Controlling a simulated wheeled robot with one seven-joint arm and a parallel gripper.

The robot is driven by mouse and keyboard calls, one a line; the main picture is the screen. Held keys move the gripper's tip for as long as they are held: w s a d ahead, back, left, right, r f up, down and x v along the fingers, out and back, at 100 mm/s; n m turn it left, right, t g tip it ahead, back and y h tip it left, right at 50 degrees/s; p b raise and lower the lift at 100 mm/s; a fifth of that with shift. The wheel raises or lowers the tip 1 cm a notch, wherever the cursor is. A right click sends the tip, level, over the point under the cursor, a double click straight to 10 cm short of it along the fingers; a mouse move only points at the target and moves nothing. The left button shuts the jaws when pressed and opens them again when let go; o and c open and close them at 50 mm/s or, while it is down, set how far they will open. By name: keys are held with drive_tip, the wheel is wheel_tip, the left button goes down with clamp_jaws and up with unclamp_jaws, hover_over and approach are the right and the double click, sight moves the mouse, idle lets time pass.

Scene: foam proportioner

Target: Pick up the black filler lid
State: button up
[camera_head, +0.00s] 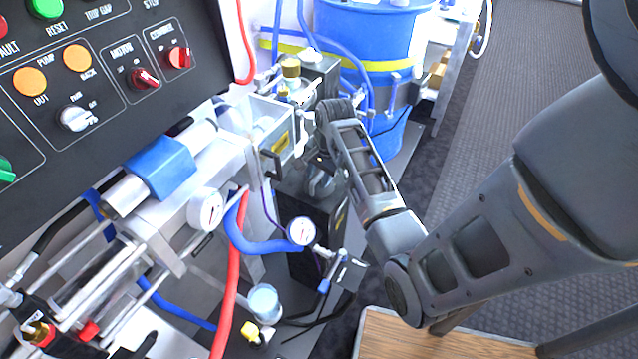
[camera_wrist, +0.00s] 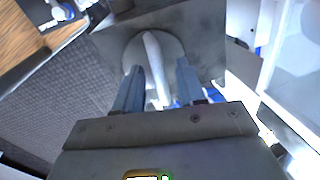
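The filler lid (camera_wrist: 133,54) appears in the wrist view as a round, dark grey disc with a pale raised bar across its middle. It sits on the flat dark top of a tank. My gripper (camera_wrist: 160,68) is above it with its two fingers apart, one on each side of the bar. A gap shows on the right of the bar; whether the left finger touches it I cannot tell. In the head view the black tank (camera_head: 312,240) stands below my wrist, and my arm hides most of its top and the lid.
A blue drum (camera_head: 365,40) stands behind the tank. A pressure gauge (camera_head: 302,231), a blue hose (camera_head: 255,244) and a red hose (camera_head: 232,285) run close on the left. A control panel (camera_head: 95,70) fills the upper left. A wooden tabletop (camera_head: 420,342) is at the bottom.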

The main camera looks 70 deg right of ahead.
drive_tip(key=shift+w+f, duration=0.15)
drive_tip(key=shift+f, duration=0.5)
drive_tip(key=shift+c, duration=0.4)
clamp_jaws()
